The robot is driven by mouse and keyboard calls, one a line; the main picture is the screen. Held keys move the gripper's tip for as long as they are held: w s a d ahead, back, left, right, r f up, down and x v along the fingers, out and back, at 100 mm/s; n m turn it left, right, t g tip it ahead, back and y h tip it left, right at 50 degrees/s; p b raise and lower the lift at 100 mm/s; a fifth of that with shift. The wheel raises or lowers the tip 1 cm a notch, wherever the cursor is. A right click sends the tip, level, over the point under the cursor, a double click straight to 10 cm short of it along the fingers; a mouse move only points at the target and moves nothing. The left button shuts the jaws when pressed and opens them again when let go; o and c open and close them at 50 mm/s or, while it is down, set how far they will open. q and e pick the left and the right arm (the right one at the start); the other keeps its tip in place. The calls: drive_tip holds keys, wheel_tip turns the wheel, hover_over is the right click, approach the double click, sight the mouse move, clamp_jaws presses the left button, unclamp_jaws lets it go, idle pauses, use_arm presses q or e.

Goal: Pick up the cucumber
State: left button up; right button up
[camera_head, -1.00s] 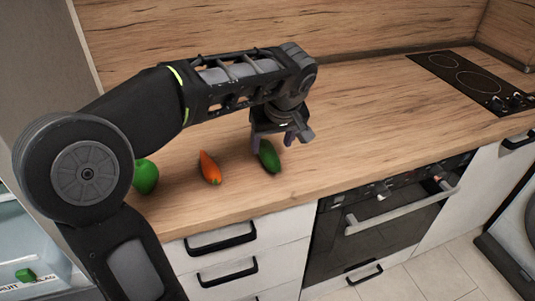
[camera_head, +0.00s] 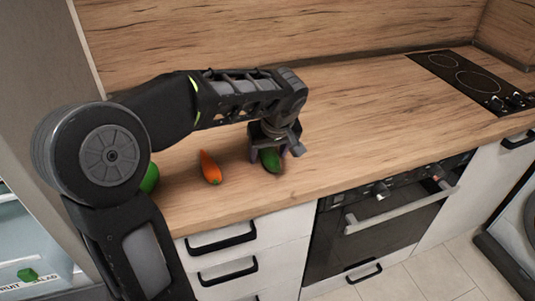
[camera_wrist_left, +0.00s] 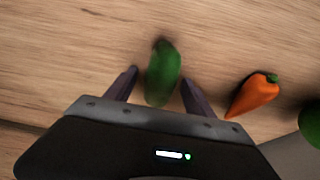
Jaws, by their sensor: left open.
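The green cucumber (camera_head: 270,160) lies on the wooden worktop near its front edge. My left gripper (camera_head: 275,153) is over it, pointing down, with its fingers apart. In the left wrist view the cucumber (camera_wrist_left: 163,73) lies between the two open fingers of the left gripper (camera_wrist_left: 158,88), with a gap to each finger. Its far end reaches past the fingertips. The gripper covers part of the cucumber in the head view. My right gripper is not in view.
An orange carrot-like vegetable (camera_head: 209,167) lies left of the cucumber. A green round vegetable (camera_head: 150,178) is partly hidden behind my left arm. The black hob (camera_head: 470,80) is at the far right. The worktop between cucumber and hob is clear.

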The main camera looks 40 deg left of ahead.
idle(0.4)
use_arm(q)
clamp_jaws()
idle(0.5)
